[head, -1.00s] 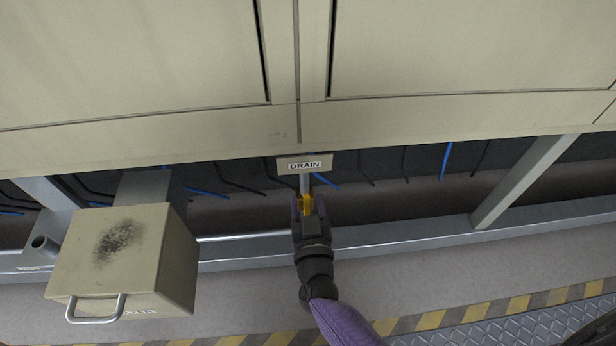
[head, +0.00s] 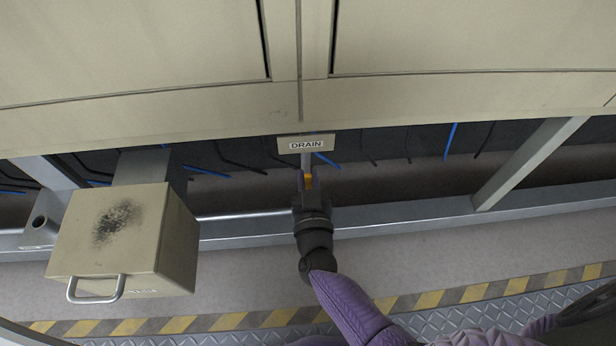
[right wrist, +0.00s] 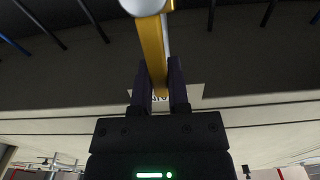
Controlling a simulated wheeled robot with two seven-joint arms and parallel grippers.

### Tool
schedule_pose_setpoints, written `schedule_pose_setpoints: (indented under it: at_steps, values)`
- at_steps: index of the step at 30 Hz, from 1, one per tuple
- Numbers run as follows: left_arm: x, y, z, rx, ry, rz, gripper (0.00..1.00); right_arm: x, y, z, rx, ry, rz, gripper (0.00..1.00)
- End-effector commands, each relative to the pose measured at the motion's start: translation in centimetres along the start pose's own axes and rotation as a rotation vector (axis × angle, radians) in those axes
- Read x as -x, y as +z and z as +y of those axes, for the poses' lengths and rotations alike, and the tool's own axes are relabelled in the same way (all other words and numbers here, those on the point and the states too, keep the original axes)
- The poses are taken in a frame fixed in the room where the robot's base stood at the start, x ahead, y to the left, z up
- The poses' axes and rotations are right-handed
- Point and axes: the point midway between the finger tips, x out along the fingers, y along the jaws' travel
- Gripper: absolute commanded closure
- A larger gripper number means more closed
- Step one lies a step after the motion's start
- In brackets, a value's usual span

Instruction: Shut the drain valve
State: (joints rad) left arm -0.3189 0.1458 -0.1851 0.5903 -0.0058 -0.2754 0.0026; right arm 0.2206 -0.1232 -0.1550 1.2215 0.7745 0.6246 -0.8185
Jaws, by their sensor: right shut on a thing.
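The drain valve sits under the cabinet below a plate marked DRAIN (head: 306,144). Its grey pipe (head: 305,161) comes down from the plate. The yellow valve handle (head: 308,181) shows between the fingers of my right gripper (head: 307,180). In the right wrist view the yellow handle (right wrist: 153,50) runs as a long bar from the round pipe end (right wrist: 146,5) down between the two dark fingertips (right wrist: 161,75). My right gripper is shut on the handle. Part of the handle is hidden by the gripper in the head view. My left gripper is not in view.
A beige box (head: 120,240) with a metal handle and a dark smudge stands out at the left. A metal rail (head: 400,223) runs below the cabinet, with a slanted strut (head: 530,163) at the right. Blue and black cables hang behind. Striped floor tape (head: 220,322) lies in front.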

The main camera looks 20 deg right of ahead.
Motion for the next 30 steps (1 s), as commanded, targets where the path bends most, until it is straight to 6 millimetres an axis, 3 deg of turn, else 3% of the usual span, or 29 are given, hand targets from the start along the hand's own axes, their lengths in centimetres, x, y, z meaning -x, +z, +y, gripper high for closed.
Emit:
schedule_pose_setpoints:
  at_steps: [30]
  values:
    - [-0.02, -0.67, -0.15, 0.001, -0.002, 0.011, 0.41, 0.05, 0.08, 0.0, 0.0, -0.001, -0.002, 1.0]
